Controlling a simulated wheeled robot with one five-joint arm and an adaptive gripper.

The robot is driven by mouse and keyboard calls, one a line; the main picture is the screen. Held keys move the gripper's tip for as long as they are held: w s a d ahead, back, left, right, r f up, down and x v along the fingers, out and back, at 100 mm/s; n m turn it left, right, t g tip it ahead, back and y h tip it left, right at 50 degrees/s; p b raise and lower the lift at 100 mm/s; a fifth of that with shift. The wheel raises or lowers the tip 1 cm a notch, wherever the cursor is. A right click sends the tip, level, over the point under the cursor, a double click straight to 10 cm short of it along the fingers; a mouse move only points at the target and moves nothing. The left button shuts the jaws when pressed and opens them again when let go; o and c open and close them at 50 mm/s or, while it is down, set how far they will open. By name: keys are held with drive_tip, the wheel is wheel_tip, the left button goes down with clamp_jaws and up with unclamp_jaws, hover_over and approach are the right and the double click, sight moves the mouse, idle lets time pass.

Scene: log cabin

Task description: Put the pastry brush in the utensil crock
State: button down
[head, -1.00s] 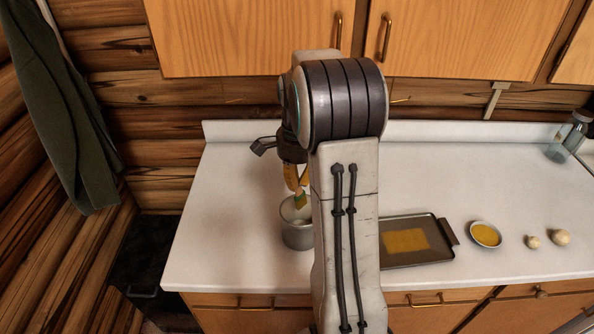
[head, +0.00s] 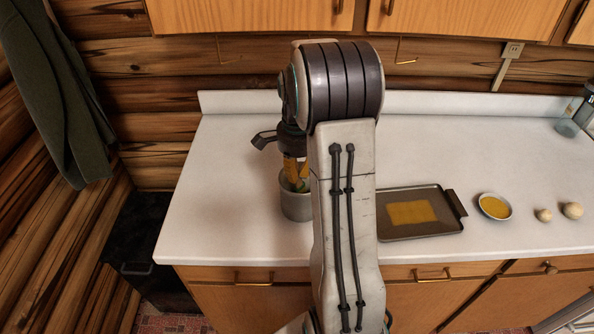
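How deep the brush reaches is hidden.
Right of my arm, a dark baking tray (head: 436,222) holds a flat yellow sheet. A small bowl of yellow stuff (head: 495,207) and two pale round things (head: 571,210) lie further right. A glass jar (head: 572,122) stands at the back right. The counter's left part (head: 215,200) is clear.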

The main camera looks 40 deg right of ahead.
drive_tip(key=shift+f, duration=0.35)
drive_tip(key=c, duration=1.3)
unclamp_jaws()
drive_tip(key=shift+c, duration=0.2)
drive_tip(key=shift+s, duration=0.1)
